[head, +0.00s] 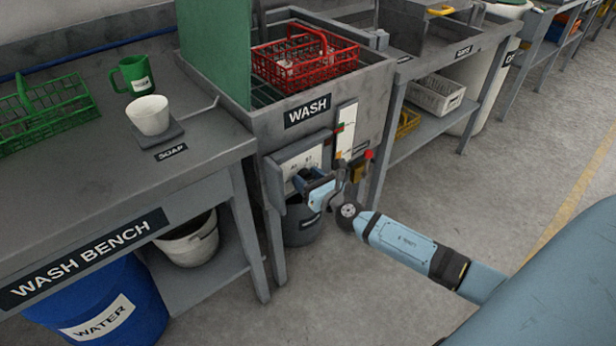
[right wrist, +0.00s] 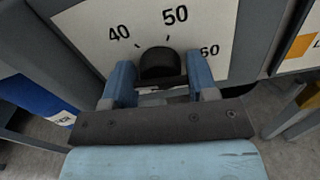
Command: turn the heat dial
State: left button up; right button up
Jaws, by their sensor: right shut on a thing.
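The heat dial is a black knob (right wrist: 159,63) on a white scale plate (right wrist: 90,24) marked 40, 50 and 60 in the right wrist view. My right gripper (right wrist: 160,84) is shut on the knob, with one blue finger on each side of it. In the head view the plate (head: 300,160) is on the front of the wash station, left of the tall white gauge strip. There my right gripper (head: 305,182) reaches the plate from the right and hides the knob. Where the knob's mark points cannot be told. My left gripper is not in view.
A red lamp or button (head: 369,154) and a yellow part sit right of the plate. A dark bucket (head: 303,226) stands below. The wash bench (head: 95,232) is at left, with a green crate (head: 42,112), green mug (head: 134,74) and white cup (head: 148,115). A red basket (head: 305,60) sits in the wash tank.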

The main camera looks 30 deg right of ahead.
jog(key=shift+n, duration=0.5)
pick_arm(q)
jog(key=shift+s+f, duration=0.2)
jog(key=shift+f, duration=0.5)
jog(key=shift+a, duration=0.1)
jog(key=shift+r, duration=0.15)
pick_arm(e)
jog(key=shift+n, duration=0.3)
jog(key=o, duration=0.9)
jog(key=shift+o, duration=0.2)
jog(key=shift+s, duration=0.1)
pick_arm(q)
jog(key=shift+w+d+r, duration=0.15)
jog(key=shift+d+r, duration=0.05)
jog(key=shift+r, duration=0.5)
pick_arm(e)
jog(key=s+d, duration=0.1)
jog(key=s, duration=1.2)
jog(key=shift+s, duration=0.3)
